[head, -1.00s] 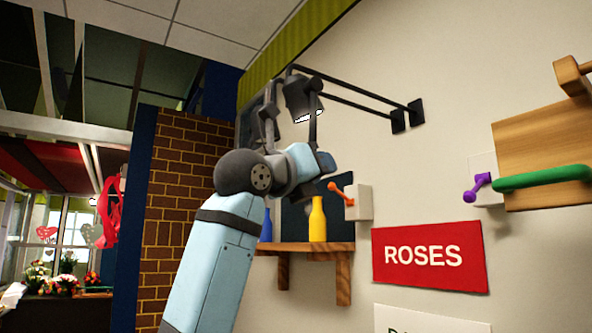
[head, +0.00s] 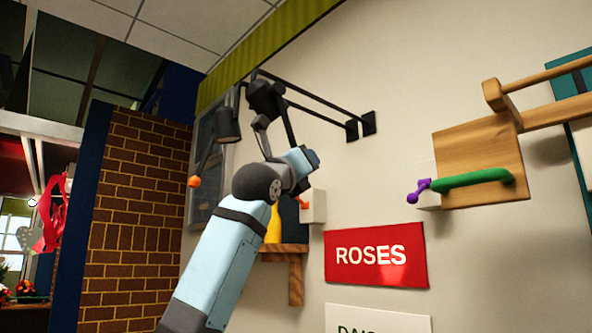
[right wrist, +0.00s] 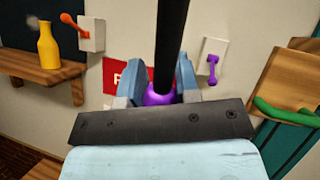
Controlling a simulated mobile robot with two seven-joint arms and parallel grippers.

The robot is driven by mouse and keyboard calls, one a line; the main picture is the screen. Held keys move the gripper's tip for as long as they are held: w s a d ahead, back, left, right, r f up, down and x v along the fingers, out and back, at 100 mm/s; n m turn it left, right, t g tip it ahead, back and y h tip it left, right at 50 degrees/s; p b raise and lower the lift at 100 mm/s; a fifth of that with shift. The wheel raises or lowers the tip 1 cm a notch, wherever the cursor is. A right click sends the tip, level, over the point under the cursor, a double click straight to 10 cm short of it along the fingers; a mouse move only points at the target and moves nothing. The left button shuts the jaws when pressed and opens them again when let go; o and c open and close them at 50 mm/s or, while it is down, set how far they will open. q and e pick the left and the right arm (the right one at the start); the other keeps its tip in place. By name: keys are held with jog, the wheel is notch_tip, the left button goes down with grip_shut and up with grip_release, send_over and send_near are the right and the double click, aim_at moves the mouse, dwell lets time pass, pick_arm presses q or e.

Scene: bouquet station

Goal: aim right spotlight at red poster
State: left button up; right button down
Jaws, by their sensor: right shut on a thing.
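The right spotlight (head: 264,97) is a dark lamp on a black wall bar, with a black rod running down from it. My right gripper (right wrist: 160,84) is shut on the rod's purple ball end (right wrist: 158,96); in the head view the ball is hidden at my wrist. The red poster (head: 375,255) reads ROSES and hangs on the wall, lower right of my arm. A paler patch shows on its lower right part. In the right wrist view the poster (right wrist: 118,75) is partly hidden behind finger and rod. My left gripper is out of view.
Another dark spotlight (head: 228,125) with an orange ball (head: 194,181) hangs left of my arm. Wall switches with orange and purple levers (head: 418,190), a wooden board with a green handle (head: 475,178) and a shelf (head: 285,250) are on the wall. A white poster (head: 375,318) hangs below.

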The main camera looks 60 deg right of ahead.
jog(key=shift+d+r, duration=0.2)
dwell(0.4)
jog(key=c, duration=0.8)
grip_release()
jog(key=shift+a, duration=0.1)
jog(key=shift+c, duration=0.2)
jog(key=shift+a+f, duration=0.15)
jog(key=shift+f, duration=0.1)
jog(key=b+v, duration=0.4)
jog(key=v, duration=0.9)
jog(key=shift+a, duration=0.25)
jog(key=shift+s+r, duration=0.1)
